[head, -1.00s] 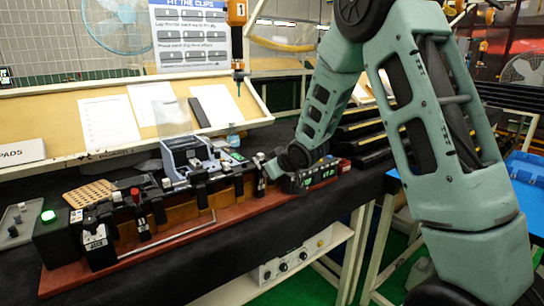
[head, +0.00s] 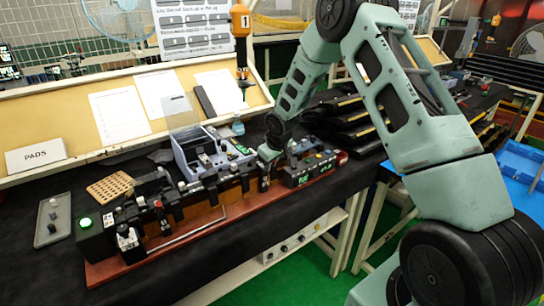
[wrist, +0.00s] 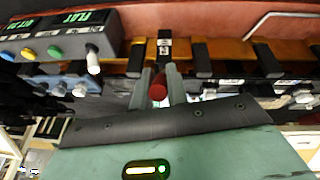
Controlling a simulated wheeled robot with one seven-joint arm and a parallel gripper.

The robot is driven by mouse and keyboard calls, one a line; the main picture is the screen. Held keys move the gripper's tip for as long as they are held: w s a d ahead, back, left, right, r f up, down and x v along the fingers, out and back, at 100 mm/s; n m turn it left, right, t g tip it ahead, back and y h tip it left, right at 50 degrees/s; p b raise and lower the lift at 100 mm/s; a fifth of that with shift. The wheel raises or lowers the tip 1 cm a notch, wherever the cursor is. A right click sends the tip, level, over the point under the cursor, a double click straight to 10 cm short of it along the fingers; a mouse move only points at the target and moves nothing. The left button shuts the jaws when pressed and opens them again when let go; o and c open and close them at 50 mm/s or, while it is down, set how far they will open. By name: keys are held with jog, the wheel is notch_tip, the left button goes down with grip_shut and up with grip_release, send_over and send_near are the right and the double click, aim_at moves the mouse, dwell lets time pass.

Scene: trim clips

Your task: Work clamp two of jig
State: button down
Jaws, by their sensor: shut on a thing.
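The jig is a long red-brown base (head: 180,246) with a brown bar and a row of black clamps along it, on the dark bench. My gripper (head: 268,156) is at the right part of this row in the head view. In the wrist view my gripper (wrist: 160,88) has its two grey fingers shut on a red-tipped clamp handle (wrist: 158,90). A black clamp body (wrist: 165,48) with a white label stands just beyond the fingers; its number is too small to read. The handle's lower part is hidden by the fingers.
A control box (head: 310,168) with a green display and coloured buttons sits at the jig's right end. A grey-blue bin (head: 205,152) stands behind the jig. A grey tray (head: 52,220) and a perforated tan board (head: 110,187) lie at left. The bench front is clear.

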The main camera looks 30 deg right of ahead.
jog(key=shift+w, duration=0.1)
dwell(0.3)
jog(key=c, duration=1.4)
grip_release()
jog(key=b+v, duration=0.1)
jog(key=v, duration=0.4)
jog(key=b+v, duration=0.1)
jog(key=v, duration=0.5)
jog(key=b+v, duration=0.1)
jog(key=v, duration=0.5)
jog(key=shift+w+r+b, duration=0.2)
jog(key=shift+r+b, duration=0.15)
